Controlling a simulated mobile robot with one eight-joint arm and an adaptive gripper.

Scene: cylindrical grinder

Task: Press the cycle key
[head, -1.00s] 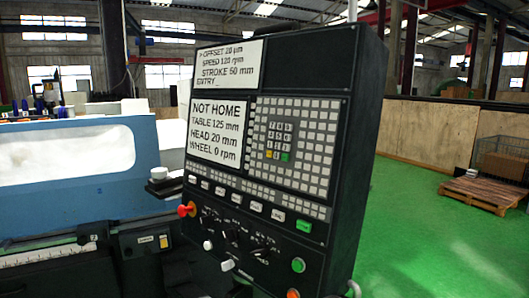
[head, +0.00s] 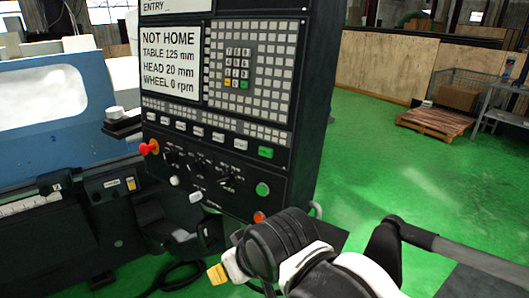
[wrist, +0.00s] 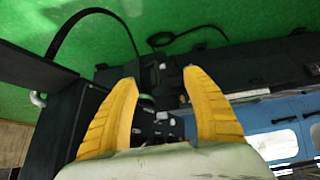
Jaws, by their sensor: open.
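The black control panel (head: 235,178) stands in the middle of the head view. A green key (head: 265,152) sits at the right end of its row of white keys; its lettering is too small to read. A round green button (head: 262,189) and an orange button (head: 259,217) are lower on the panel. My gripper (wrist: 160,76) is open and empty in the wrist view, with two yellow fingers apart. In the head view a yellow finger (head: 217,273) shows below the panel, apart from it. The wrist view does not clearly show the keys.
A red knob (head: 149,147) sticks out at the panel's left edge. The blue machine housing (head: 55,95) is at the left. A wooden pallet (head: 436,122) and a wire crate (head: 462,90) stand at the far right. The green floor right of the panel is clear.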

